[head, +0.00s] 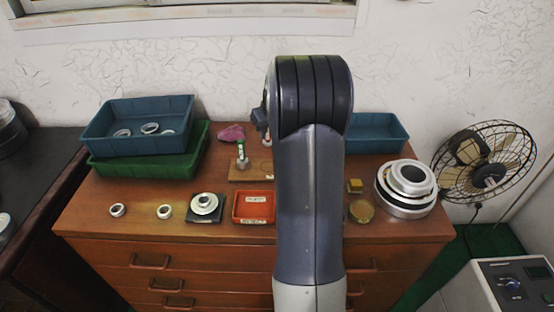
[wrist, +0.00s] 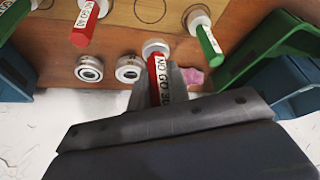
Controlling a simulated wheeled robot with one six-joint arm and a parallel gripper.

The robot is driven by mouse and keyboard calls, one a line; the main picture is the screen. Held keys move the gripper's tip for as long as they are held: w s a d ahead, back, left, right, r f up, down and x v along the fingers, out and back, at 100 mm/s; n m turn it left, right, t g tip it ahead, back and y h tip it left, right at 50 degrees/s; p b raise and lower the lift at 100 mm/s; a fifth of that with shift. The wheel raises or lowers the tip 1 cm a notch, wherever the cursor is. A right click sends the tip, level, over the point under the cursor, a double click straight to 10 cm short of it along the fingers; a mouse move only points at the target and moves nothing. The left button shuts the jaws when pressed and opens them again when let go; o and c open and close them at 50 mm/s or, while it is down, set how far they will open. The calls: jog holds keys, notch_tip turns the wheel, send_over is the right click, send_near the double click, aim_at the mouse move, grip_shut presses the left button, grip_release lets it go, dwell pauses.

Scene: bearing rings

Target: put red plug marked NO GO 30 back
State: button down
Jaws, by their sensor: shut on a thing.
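In the wrist view my gripper (wrist: 158,85) is shut on a red plug (wrist: 154,70) whose handle reads NO GO 30. Its pale metal end (wrist: 156,46) points away from the jaws; I cannot tell whether it touches the wood below. Another red plug (wrist: 85,24) marked NO GO stands to the left, its number unclear. A green plug (wrist: 207,38) stands to the right; a green plug (head: 241,150) also shows in the head view. The wooden board (wrist: 122,22) has an empty drawn circle (wrist: 150,10).
Two rings (wrist: 90,68) (wrist: 128,68) lie left of the held plug, and a pink cloth (wrist: 193,76) lies right. The chest top carries stacked trays (head: 137,125), a red tray (head: 254,221), small rings (head: 117,210) and large stacked rings (head: 405,212). Its front left is partly clear.

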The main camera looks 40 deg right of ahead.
notch_tip(320, 180, down, 9)
dwell(0.4)
jog(key=shift+f, duration=0.25)
jog(key=c, duration=1.3)
grip_release()
jog(key=shift+r, duration=0.1)
jog(key=shift+c, duration=0.2)
jog(key=shift+r, duration=0.1)
jog(key=shift+r, duration=0.2)
jog(key=v, duration=1.1)
jog(key=shift+s+r, duration=0.15)
jog(key=shift+r, duration=0.2)
